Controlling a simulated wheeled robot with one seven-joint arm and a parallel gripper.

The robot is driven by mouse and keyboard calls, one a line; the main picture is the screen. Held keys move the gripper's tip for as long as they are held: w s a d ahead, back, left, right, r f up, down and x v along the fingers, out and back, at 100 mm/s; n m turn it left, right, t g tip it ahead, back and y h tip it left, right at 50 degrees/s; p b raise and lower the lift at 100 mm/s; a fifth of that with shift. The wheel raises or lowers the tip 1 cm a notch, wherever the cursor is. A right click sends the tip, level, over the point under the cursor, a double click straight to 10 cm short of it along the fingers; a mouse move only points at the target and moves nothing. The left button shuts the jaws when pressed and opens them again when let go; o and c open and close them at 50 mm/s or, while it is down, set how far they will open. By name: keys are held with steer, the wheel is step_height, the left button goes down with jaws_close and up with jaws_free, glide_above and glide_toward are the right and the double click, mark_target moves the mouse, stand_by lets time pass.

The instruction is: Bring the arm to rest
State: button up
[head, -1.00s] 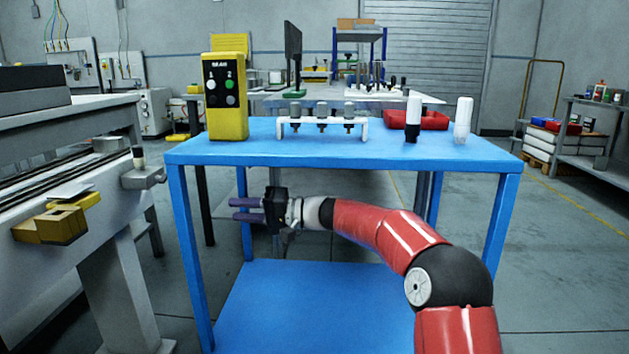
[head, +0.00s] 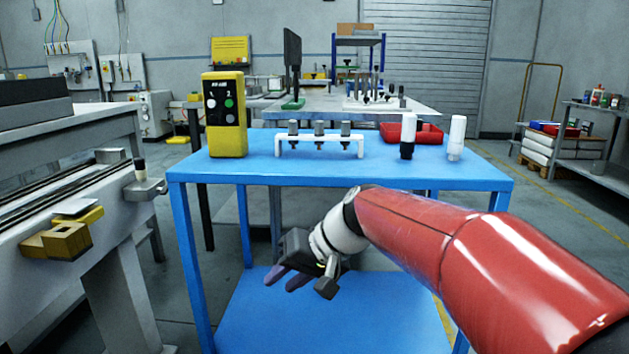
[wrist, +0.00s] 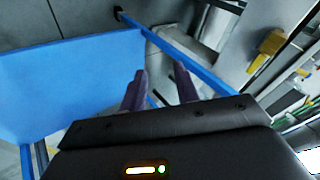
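My gripper (head: 283,279) hangs in front of the blue table, below the level of its top and above its lower shelf. In the wrist view my gripper (wrist: 160,84) shows two purple fingers with a clear gap and nothing between them. It is open and empty. My red arm comes in from the right side of the head view and reaches left and down to the gripper.
The blue table (head: 340,173) carries a yellow button box (head: 226,143), a white rack (head: 320,138) with several grey-topped parts, two bottles (head: 456,137) and a red tray (head: 425,134). A conveyor (head: 90,210) with a yellow block (head: 58,240) stands left. The lower shelf (head: 300,325) looks clear.

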steer(key=s+d+f+m+t+h+p, duration=0.1)
steer(key=s+d+h, duration=0.3)
steer(key=s+d, duration=0.6)
steer(key=s+d+f+m+t+h+p, duration=0.1)
steer(key=s+d+t+h+p, duration=0.1)
steer(key=s+d, duration=0.8)
steer(key=shift+d+f+m+h+p, duration=0.15)
steer(key=shift+f+m+h+p, duration=0.25)
steer(key=shift+h, duration=0.5)
